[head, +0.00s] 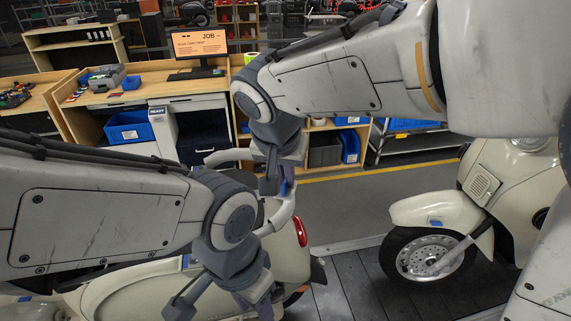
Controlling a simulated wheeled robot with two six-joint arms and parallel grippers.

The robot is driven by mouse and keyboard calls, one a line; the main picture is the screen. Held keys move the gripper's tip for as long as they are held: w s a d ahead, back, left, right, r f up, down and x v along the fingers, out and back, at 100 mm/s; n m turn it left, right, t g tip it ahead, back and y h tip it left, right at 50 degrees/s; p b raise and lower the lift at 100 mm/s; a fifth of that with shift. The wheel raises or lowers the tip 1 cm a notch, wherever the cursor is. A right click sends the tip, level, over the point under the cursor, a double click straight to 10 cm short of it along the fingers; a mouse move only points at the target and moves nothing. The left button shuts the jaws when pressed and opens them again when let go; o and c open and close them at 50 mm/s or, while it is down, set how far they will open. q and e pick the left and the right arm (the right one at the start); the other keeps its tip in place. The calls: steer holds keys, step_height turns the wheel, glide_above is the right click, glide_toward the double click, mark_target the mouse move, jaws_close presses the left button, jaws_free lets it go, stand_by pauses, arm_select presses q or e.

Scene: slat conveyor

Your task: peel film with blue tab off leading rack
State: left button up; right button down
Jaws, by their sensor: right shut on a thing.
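The leading cream scooter (150,287) stands at the lower left, its red tail light (301,232) facing right. Pale curved rack tubing (284,213) shows at its rear, largely hidden by my arms. My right gripper (272,184) points down at the rack and is shut on a small blue tab (288,187) at its fingertips. Any clear film at the tab is too small or hidden to tell. My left gripper (222,309) is lower, over the scooter's rear body, with its fingers apart and nothing visible between them.
A second cream scooter (480,180) stands behind on the right, with a blue patch (435,222) on its front fender. Dark conveyor slats (350,295) lie between the scooters. Across the floor, a wooden workbench (100,97) holds a monitor (200,43) and blue bins (128,128).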

steer(key=shift+p+v, duration=0.4)
steer(key=shift+v, duration=0.75)
steer(key=shift+s+d, duration=0.1)
steer(key=s+p+v, duration=0.1)
steer(key=p+v, duration=0.3)
steer(key=v, duration=0.4)
steer(key=shift+d+f, duration=0.25)
